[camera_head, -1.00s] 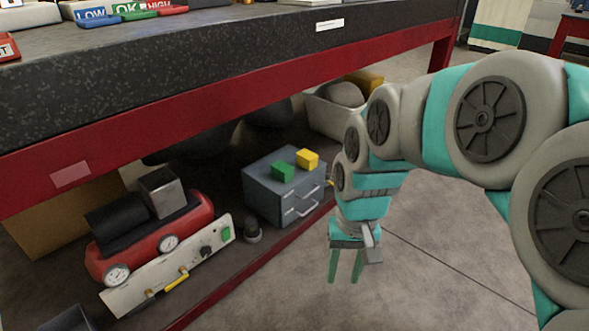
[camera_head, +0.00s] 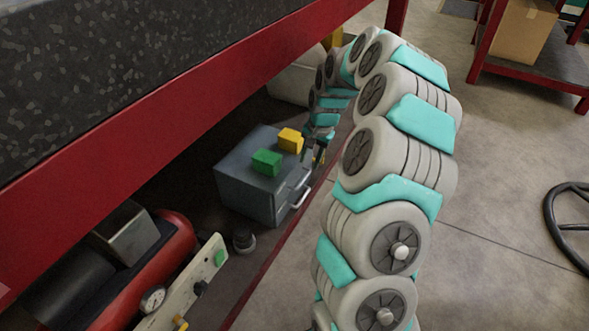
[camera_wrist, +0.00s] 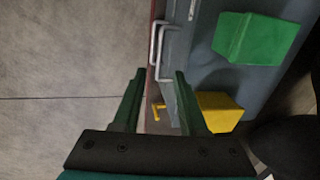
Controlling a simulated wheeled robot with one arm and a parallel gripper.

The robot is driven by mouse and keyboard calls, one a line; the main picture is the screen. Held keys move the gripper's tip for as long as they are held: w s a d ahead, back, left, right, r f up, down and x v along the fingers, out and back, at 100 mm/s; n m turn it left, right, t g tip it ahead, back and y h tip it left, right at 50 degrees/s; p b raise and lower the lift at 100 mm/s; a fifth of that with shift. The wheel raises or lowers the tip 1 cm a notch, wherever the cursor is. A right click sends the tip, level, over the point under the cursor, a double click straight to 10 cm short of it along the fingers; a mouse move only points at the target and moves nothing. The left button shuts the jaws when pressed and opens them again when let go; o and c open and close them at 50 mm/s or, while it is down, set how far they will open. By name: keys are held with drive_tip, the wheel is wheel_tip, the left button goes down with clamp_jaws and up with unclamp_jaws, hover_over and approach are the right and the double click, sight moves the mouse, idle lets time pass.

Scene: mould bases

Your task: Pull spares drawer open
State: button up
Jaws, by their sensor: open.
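The spares drawer unit is a grey-blue cabinet (camera_head: 243,190) on the lower shelf under the bench, its front facing right with pale bar handles (camera_head: 301,196). In the wrist view the cabinet (camera_wrist: 203,50) fills the upper right, and its handles (camera_wrist: 156,48) stick out to the left, beyond my fingertips. The drawers look shut. My gripper (camera_wrist: 159,75) is open and empty, with the right finger close to the cabinet front. In the head view my gripper (camera_head: 318,153) is small and partly hidden beside the cabinet's far front corner.
A green block (camera_head: 267,162) and a yellow block (camera_head: 290,140) sit on the cabinet. A dark knob-like object (camera_head: 243,241) and a red compressor (camera_head: 150,275) stand nearer on the shelf. The red bench rail (camera_head: 150,128) runs above.

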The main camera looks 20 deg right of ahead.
sight(304, 180)
drive_tip(key=f, duration=0.5)
drive_tip(key=w+a+f, duration=0.1)
drive_tip(key=f, duration=0.1)
drive_tip(key=shift+f, duration=0.35)
clamp_jaws()
idle(1.1)
